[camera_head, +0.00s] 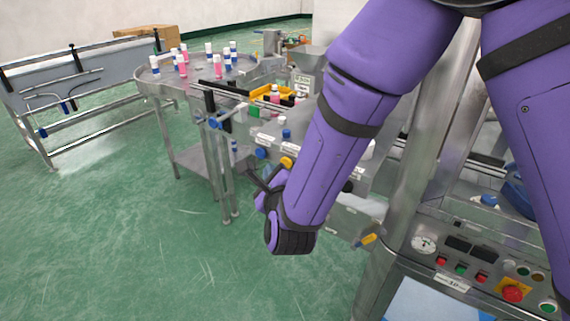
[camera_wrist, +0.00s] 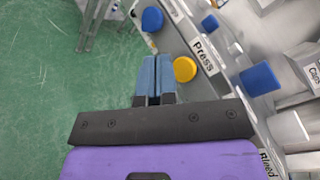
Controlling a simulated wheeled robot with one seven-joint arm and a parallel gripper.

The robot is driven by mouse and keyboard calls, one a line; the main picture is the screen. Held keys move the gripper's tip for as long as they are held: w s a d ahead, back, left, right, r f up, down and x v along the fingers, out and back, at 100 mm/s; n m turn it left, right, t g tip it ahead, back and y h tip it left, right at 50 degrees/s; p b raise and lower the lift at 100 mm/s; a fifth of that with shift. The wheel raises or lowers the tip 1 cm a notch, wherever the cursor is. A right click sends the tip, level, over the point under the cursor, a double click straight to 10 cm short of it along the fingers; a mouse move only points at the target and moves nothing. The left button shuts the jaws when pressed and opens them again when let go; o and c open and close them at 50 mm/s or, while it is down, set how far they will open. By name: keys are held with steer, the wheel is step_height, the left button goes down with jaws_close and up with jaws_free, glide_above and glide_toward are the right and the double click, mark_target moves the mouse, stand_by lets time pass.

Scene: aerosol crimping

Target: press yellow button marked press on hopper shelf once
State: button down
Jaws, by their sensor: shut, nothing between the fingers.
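The yellow button (camera_wrist: 185,69) sticks out from the metal panel, beside a white label (camera_wrist: 205,56) reading "Press" in the wrist view. A yellow knob at the panel, probably the same button (camera_head: 286,162), shows just above my gripper (camera_head: 264,184) in the head view. In the wrist view my gripper (camera_wrist: 156,58) has its two blue-grey fingers together and empty. The fingertips lie just left of the yellow button in the picture, and a gap shows between them. I cannot tell the depth between them. My forearm hides part of the panel in the head view.
Blue knobs (camera_wrist: 152,19) (camera_wrist: 259,78) flank the button on the panel. A round table (camera_head: 160,76) with several capped bottles stands at the back left. A control panel with a red emergency stop (camera_head: 512,293) is at lower right.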

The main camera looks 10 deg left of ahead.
steer(key=shift+s+a, duration=0.25)
steer(key=shift+s, duration=0.35)
steer(key=shift+s+a, duration=0.25)
steer(key=shift+s, duration=0.4)
steer(key=shift+s+a, duration=0.25)
steer(key=shift+s, duration=0.35)
steer(key=w+d+r+n+g+h, duration=0.1)
steer(key=w+d+r+n+g, duration=0.15)
steer(key=d+r+n, duration=0.5)
steer(key=w+d+r+n+g, duration=0.2)
steer(key=w+d+r+n, duration=0.15)
steer(key=d+r, duration=0.7)
steer(key=s+d+r+n+g+h, duration=0.1)
steer(key=s+d+n+g+h, duration=0.2)
steer(key=s+d, duration=0.8)
steer(key=s+d+r+n+g+h, duration=0.1)
steer(key=s+d+n+g+h, duration=0.1)
steer(key=s+d+n, duration=0.5)
steer(key=s+d+g, duration=0.1)
steer(key=s+d, duration=0.3)
steer(key=d, duration=0.5)
steer(key=shift+s+d+r+n+h, duration=0.15)
steer(key=shift+s+r+n+h, duration=0.15)
steer(key=shift+h, duration=0.1)
